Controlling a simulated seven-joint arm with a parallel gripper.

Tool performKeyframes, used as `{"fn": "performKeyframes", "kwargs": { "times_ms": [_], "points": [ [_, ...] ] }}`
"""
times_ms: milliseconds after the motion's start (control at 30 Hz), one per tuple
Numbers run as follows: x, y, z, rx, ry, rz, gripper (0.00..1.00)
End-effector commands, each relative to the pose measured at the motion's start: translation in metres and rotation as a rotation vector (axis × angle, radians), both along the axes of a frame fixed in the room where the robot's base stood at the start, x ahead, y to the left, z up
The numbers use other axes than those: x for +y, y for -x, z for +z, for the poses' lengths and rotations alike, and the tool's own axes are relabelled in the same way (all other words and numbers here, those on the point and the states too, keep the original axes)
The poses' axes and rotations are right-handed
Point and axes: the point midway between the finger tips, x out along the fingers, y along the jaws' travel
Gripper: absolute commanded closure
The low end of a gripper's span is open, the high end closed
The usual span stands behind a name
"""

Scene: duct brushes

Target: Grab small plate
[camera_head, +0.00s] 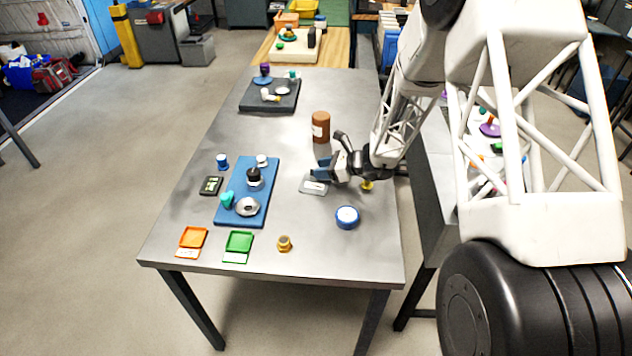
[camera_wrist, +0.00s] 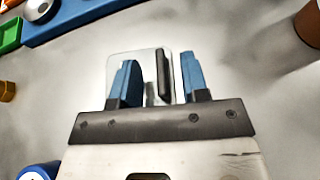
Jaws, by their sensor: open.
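The small plate (camera_head: 310,189) is a pale grey rounded plate lying on the grey metal table, just below my gripper in the head view. In the wrist view the small plate (camera_wrist: 117,64) shows between and behind my fingers, with a dark upright bar (camera_wrist: 162,75) on it. My gripper (camera_head: 321,169) is low over the table beside the plate. In the wrist view its two blue fingers (camera_wrist: 158,64) are apart, with the bar between them, nearer the right finger. I cannot tell whether either finger touches it. Part of the plate is hidden by the gripper.
A brown cylinder (camera_head: 320,128) stands behind my gripper. A blue-and-white round container (camera_head: 347,217) is in front. A blue board (camera_head: 262,187) with several parts lies to the left. Orange (camera_head: 193,237) and green (camera_head: 239,242) trays and a small yellow piece (camera_head: 284,243) are near the front edge.

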Motion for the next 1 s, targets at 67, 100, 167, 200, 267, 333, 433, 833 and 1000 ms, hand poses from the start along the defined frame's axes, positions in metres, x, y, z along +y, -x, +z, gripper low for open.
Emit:
{"fn": "performKeyframes", "kwargs": {
  "times_ms": [67, 100, 167, 200, 267, 333, 433, 833, 1000],
  "points": [
    [0.010, -0.001, -0.004, 0.001, 0.000, 0.002, 0.58],
    [0.013, -0.002, -0.005, 0.001, 0.000, 0.002, 0.58],
    [0.018, -0.003, -0.007, 0.001, 0.000, 0.002, 0.58],
    [0.020, -0.004, -0.008, 0.000, 0.000, 0.001, 0.58],
    [0.022, -0.004, -0.009, 0.000, -0.001, 0.001, 0.58],
    [0.023, -0.004, -0.009, 0.000, -0.001, 0.001, 0.58],
    [0.023, -0.004, -0.009, 0.000, -0.001, 0.000, 0.58],
    [0.023, -0.004, -0.010, 0.001, -0.001, 0.000, 0.58],
    [0.023, -0.004, -0.010, 0.001, -0.001, 0.000, 0.83]
  ]
}}
